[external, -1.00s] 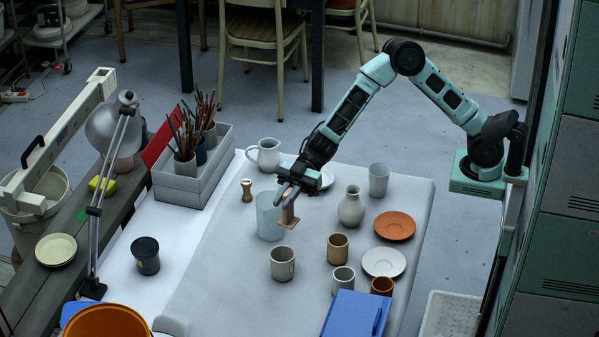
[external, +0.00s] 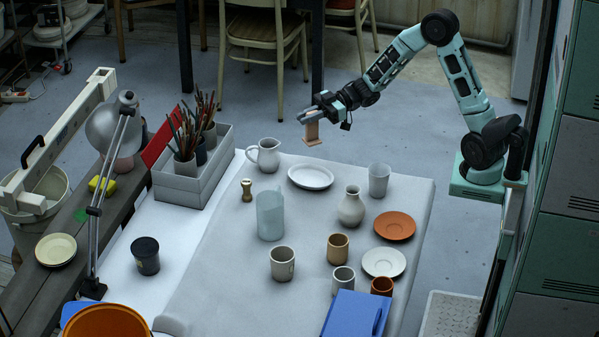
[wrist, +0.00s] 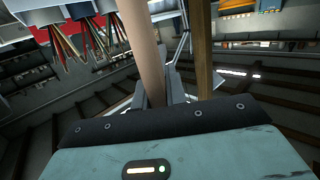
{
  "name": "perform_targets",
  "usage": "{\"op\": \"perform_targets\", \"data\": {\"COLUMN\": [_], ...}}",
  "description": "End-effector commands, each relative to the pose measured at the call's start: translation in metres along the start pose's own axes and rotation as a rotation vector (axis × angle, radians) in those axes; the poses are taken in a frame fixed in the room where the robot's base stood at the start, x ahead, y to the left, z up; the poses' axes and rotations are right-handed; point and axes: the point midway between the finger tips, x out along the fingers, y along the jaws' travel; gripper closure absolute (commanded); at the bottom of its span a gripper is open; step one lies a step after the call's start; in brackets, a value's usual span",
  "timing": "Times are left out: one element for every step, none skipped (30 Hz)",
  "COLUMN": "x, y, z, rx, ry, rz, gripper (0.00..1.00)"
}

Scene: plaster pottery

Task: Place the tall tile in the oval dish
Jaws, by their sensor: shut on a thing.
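The tall tile (external: 312,131) is a tan upright piece with a wider foot. My gripper (external: 308,116) is shut on its upper part and holds it roughly upright, in the air. In the external view it shows above the oval dish (external: 311,178), a white shallow dish lying empty near the table's far edge. The tile is apart from the dish; how far in front of or behind it the tile hangs is hard to tell. In the wrist view a tan upright piece (wrist: 146,50) rises between the fingers; the dish is not seen there.
A pale glassy cylinder (external: 270,215), a small-necked vase (external: 352,207) and a grey cup (external: 379,180) stand nearby. A terracotta saucer (external: 395,226), a white saucer (external: 384,263) and several cups are nearer the front right.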

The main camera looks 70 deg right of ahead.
Motion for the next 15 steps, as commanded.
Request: {"op": "perform_targets", "data": {"x": [0.004,0.004,0.005,0.005,0.006,0.007,0.008,0.008,0.009,0.009,0.010,0.011,0.011,0.012,0.013], "y": [-0.003,-0.003,-0.003,-0.003,-0.003,-0.003,-0.003,-0.003,-0.003,-0.003,-0.003,-0.003,-0.003,-0.003,-0.003], "z": [0.011,0.014,0.018,0.022,0.027,0.032,0.035,0.038,0.041,0.045,0.049,0.056,0.061,0.067,0.075], "rx": [0.008,0.009,0.007,0.008,0.009,0.008,0.007,0.006,0.005,0.006,0.006,0.007,0.008,0.008,0.009], "ry": [-0.002,-0.002,-0.001,-0.001,-0.001,-0.001,-0.001,-0.001,-0.001,-0.001,-0.001,-0.002,-0.002,-0.002,-0.002], "rz": [-0.008,-0.008,-0.008,-0.008,-0.008,-0.008,-0.008,-0.008,-0.008,-0.008,-0.008,-0.008,-0.008,-0.008,-0.008], "gripper": [1.00,1.00,1.00,1.00,1.00,1.00,1.00,1.00,1.00,1.00,1.00,1.00,1.00,1.00,1.00]}}
